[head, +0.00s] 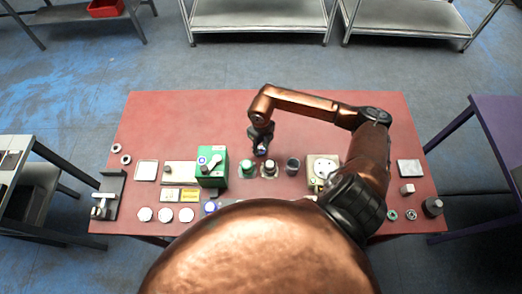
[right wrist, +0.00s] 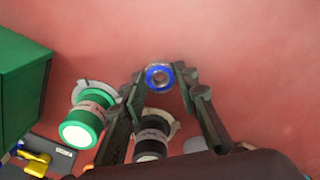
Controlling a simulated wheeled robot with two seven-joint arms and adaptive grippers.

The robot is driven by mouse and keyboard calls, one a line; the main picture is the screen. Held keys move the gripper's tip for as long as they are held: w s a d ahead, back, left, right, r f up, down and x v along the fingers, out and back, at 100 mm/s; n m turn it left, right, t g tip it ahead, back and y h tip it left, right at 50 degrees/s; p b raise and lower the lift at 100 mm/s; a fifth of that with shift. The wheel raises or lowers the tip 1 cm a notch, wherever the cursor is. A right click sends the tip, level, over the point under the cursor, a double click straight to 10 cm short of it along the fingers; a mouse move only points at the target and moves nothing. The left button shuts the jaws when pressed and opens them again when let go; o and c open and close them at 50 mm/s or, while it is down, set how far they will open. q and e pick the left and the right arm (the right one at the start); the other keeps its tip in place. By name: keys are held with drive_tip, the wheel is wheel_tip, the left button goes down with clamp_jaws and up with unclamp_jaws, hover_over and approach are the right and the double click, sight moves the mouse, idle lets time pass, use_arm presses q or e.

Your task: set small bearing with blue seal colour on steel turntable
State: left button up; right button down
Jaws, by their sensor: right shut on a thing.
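My right gripper (head: 261,142) is over the middle of the red table. It is shut on a small bearing with a blue seal ring (right wrist: 159,77), held between the fingertips in the right wrist view. I cannot tell for sure which thing is the steel turntable; a beige unit with a round pale disc (head: 322,173) stands right of the gripper, partly covered by my arm. My left gripper is not in view.
A green cylinder (right wrist: 82,124) and a black cylinder (right wrist: 151,139) stand on flat bases near the gripper. A green box (head: 212,170) is to the left, a dark cup (head: 293,165) to the right. Small parts line the table's front; its back (head: 200,110) is clear.

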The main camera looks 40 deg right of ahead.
drive_tip(key=shift+r, duration=0.1)
drive_tip(key=shift+r, duration=0.6)
drive_tip(key=s+a+r, duration=0.7)
drive_tip(key=a+r, duration=0.4)
drive_tip(key=shift+s+a+r, duration=0.25)
drive_tip(key=shift+a+r, duration=0.05)
drive_tip(key=shift+a, duration=0.1)
